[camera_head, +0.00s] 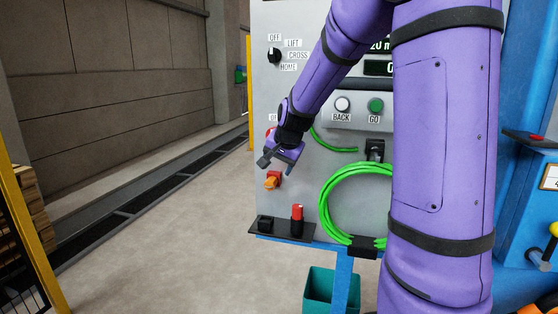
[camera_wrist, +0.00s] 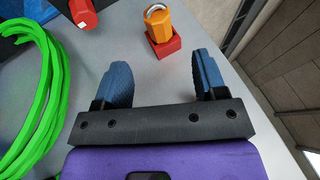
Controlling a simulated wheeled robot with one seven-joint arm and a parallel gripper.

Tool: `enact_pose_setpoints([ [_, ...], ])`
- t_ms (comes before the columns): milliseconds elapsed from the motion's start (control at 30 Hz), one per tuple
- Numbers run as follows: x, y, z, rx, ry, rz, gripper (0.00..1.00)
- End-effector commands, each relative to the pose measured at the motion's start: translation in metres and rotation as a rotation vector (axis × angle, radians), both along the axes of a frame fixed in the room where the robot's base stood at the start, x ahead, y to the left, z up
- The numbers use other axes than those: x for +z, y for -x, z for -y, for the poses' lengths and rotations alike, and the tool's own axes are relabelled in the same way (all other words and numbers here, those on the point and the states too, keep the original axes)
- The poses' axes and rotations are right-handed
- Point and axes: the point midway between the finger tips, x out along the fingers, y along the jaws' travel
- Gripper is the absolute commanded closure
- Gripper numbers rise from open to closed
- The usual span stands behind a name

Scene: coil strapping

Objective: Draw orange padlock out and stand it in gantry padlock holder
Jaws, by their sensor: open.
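The orange padlock (camera_head: 271,184) sits at a small red block (camera_head: 276,175) on the front of the grey panel. The wrist view shows the padlock (camera_wrist: 158,25) with its grey shackle and the red block (camera_wrist: 166,46) against it. My gripper (camera_head: 277,164) is open and empty, just above the padlock in the head view. In the wrist view the padlock lies beyond the gap between the blue fingertips (camera_wrist: 163,70), apart from them. A black shelf (camera_head: 283,234) at the panel's lower edge carries a low black holder (camera_head: 265,223) at its left; I cannot read any label there.
A red upright piece (camera_head: 297,213) stands on the shelf, right of the black holder. A coil of green cable (camera_head: 328,205) hangs to the right. A teal bin (camera_head: 318,288) stands below. The floor left of the panel is clear.

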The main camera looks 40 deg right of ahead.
Motion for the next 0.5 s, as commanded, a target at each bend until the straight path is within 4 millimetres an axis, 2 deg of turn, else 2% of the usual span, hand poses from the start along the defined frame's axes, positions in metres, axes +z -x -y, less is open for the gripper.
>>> enact_pose_setpoints([
  [300, -0.046, -0.027, 0.004, 0.002, -0.003, -0.004, 0.35],
  [500, -0.068, -0.04, 0.006, 0.002, -0.002, -0.003, 0.35],
])
